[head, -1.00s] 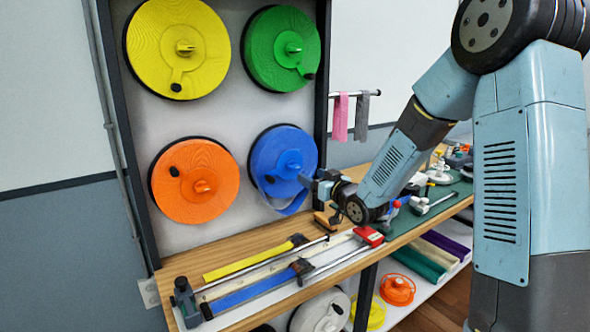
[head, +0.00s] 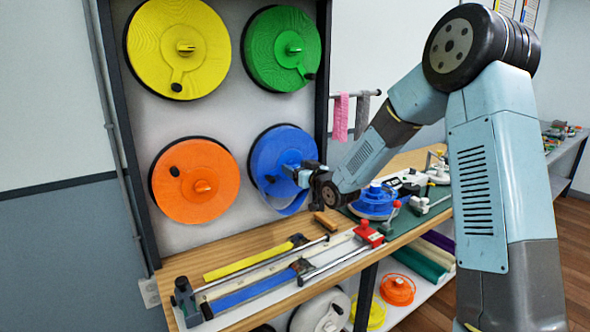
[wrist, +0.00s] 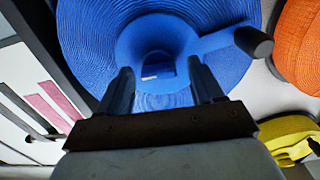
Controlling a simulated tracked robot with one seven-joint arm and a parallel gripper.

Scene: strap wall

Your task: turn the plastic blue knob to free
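The blue reel (head: 268,165) hangs at the lower right of the wall panel. In the wrist view, the blue reel (wrist: 90,35) fills the top, with a round raised hub. The blue knob (wrist: 160,62) sits at the hub's middle, and a small pale patch shows on it. A blue arm with a dark grip (wrist: 254,42) reaches to the right. My gripper (wrist: 163,78) is open, with one finger on each side of the knob's line; I cannot tell whether they touch it. In the head view my gripper (head: 297,172) is close to the reel and hides the knob.
Yellow (head: 150,45), green (head: 265,50) and orange (head: 220,170) reels hang around the blue one. A wooden bench (head: 215,255) below holds strap rails. A rod with pink (head: 341,118) and grey cloths juts out right, near my arm.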

